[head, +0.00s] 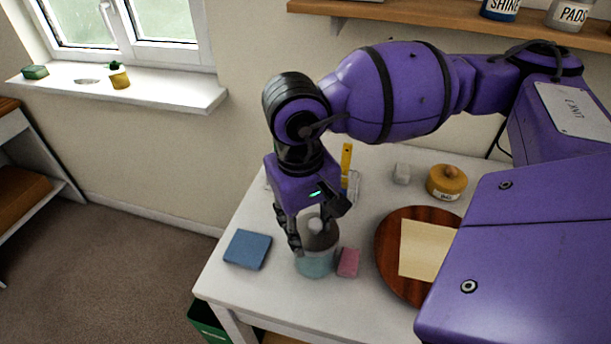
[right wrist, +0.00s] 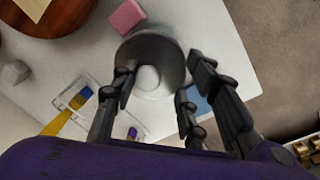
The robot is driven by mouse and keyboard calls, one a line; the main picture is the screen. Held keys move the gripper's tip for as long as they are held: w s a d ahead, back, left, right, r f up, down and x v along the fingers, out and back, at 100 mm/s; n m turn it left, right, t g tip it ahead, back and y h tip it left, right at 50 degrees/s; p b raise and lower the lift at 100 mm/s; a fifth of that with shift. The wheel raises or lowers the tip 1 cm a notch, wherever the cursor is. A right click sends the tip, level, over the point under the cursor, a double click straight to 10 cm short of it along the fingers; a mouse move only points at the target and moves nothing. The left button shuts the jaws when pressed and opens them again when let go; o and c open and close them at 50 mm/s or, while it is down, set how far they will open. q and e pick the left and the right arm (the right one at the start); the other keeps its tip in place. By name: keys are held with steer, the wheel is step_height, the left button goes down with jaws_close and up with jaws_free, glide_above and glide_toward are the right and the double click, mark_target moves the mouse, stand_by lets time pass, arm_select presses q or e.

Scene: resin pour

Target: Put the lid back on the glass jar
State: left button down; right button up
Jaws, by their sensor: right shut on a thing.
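The glass jar (head: 314,265) with pale blue-green contents stands near the front left of the white table. The lid (head: 324,240), grey-brown with a pale round knob (head: 316,226), is over the jar's mouth; I cannot tell whether it rests on the rim. In the right wrist view the lid (right wrist: 158,50) is a grey disc that hides the jar, its knob (right wrist: 148,80) between my fingers. My right gripper (head: 314,230) points down from above and is shut on the lid. My left gripper is not in view.
A blue block (head: 247,250) lies left of the jar and a pink block (head: 348,262) close on its right. A round wooden board (head: 388,260) with a cream sheet is further right. A yellow-handled tool (head: 346,160) and an amber pot (head: 446,184) are behind.

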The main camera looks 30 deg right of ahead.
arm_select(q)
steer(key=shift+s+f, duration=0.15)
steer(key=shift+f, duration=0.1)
arm_select(e)
steer(key=shift+c, duration=0.2)
stand_by(0.5)
steer(key=o, duration=1.9)
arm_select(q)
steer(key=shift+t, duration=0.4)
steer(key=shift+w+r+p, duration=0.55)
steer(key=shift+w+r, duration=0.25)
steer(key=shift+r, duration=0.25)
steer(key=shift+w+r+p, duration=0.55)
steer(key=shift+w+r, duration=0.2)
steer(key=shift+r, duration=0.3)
arm_select(e)
steer(key=shift+r, duration=3.5)
jaws_close()
